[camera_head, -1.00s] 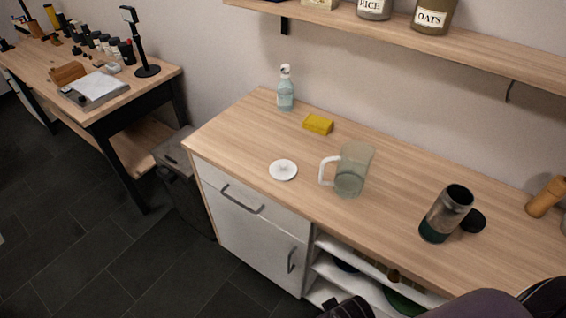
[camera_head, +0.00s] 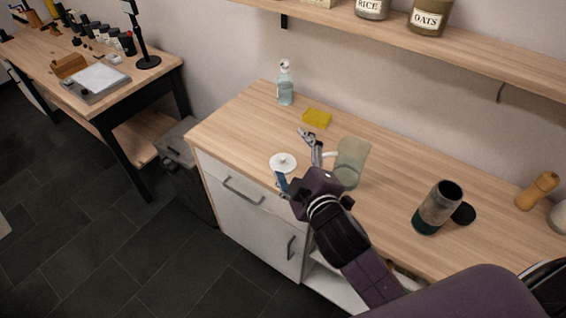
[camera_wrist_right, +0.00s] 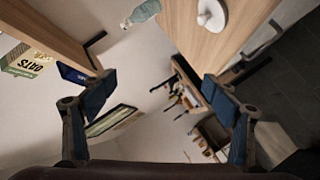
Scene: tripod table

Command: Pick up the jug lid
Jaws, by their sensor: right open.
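The jug lid (camera_head: 283,161) is a round white disc with a small knob, lying flat on the wooden counter. It also shows at the top edge of the right wrist view (camera_wrist_right: 212,14). The clear jug (camera_head: 353,158) stands upright to its right; my right gripper partly hides its white handle and lower part. My right gripper (camera_head: 292,154) is open and empty, its fingers spread close to the lid in the head view, one on the near side and one to the right. In the wrist view the lid lies beyond the fingers (camera_wrist_right: 160,95), not between them. My left gripper is out of view.
A yellow sponge (camera_head: 316,118) and a soap bottle (camera_head: 285,84) stand behind the lid. A dark-based tumbler (camera_head: 437,207) and a black cap (camera_head: 463,213) are to the right. The counter (camera_head: 235,125) is clear left of the lid. A shelf (camera_head: 460,60) hangs above.

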